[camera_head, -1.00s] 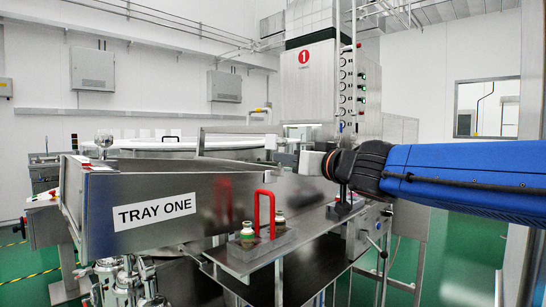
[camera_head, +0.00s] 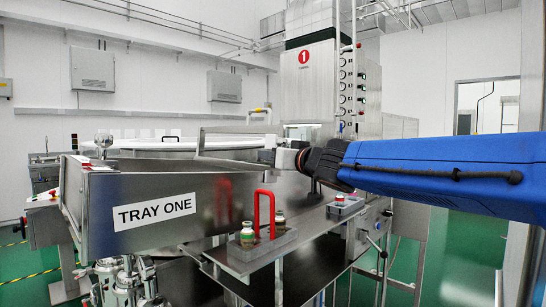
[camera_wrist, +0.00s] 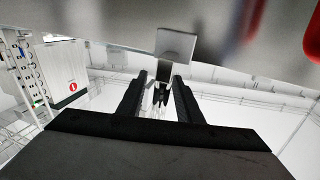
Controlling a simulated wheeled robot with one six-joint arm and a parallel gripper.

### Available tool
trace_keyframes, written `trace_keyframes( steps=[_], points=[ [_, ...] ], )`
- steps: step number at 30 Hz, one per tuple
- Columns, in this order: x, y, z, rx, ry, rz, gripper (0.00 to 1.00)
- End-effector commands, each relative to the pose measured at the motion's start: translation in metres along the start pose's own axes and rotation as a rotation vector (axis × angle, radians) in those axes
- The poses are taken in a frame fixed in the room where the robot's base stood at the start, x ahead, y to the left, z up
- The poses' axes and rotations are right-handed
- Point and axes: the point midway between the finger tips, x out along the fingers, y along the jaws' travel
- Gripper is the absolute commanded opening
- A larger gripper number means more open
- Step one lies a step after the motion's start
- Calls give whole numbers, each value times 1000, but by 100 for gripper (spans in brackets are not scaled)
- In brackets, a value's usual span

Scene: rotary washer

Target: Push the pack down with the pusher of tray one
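Tray one (camera_head: 95,205) is a long steel tray with a "TRAY ONE" label, at the left of the head view. A flat metal bar with an upright plate, which looks like the pusher (camera_head: 202,142), stands above its far side. The pack is not visible; the tray's inside is hidden.
A red handle (camera_head: 265,212) and small vials (camera_head: 247,234) stand on a metal plate in front of the tray. A tall steel machine marked 1 (camera_head: 308,80) stands behind.

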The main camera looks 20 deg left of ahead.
Motion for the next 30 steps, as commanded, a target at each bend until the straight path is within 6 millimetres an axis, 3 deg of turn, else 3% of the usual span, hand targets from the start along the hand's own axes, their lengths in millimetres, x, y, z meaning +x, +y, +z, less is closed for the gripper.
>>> trace_keyframes(
  steps=[1,4,5,14,20,30],
  points=[
    [0,0,0,0,0,0,28],
    [0,0,0,0,0,0,4],
    [0,0,0,0,0,0,0],
    [2,8,0,0,0,3,0],
    [11,41,2,-1,-2,5,0],
    [32,124,2,-1,-1,5,0]
  ],
)
